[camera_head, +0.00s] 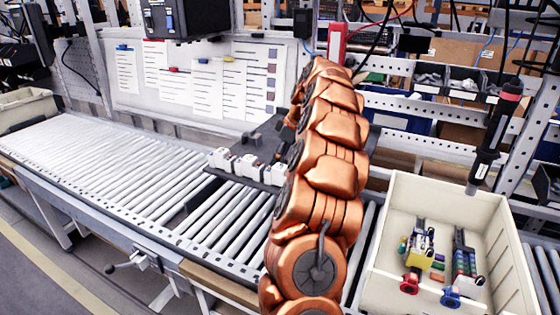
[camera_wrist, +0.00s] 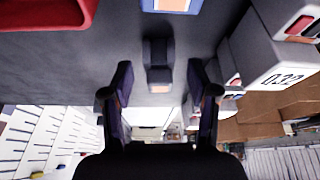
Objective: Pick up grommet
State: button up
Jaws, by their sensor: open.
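In the wrist view, my gripper (camera_wrist: 160,68) is open, with one dark finger on each side. Between the fingertips is a small dark block (camera_wrist: 157,52) with a paler, orange-tinted end, on a dark grey plate (camera_wrist: 70,65). It may be the grommet, but its shape is not clear enough to tell. The fingers look apart from it, with a gap on both sides. In the head view, my copper-coloured arm hides my gripper and the block. The dark plate (camera_head: 262,140) partly shows left of my arm, above the roller conveyor.
White terminal-like blocks (camera_head: 247,167) line the plate's front edge; one marked 032 (camera_wrist: 272,62) is close right of my gripper. A red part (camera_wrist: 45,14) and a blue-edged part (camera_wrist: 177,5) are nearby. A cream bin (camera_head: 385,262) holds assembled parts. The left rollers (camera_head: 90,155) are clear.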

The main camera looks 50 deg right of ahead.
jog(key=c, duration=1.1)
jog(key=shift+r, duration=0.15)
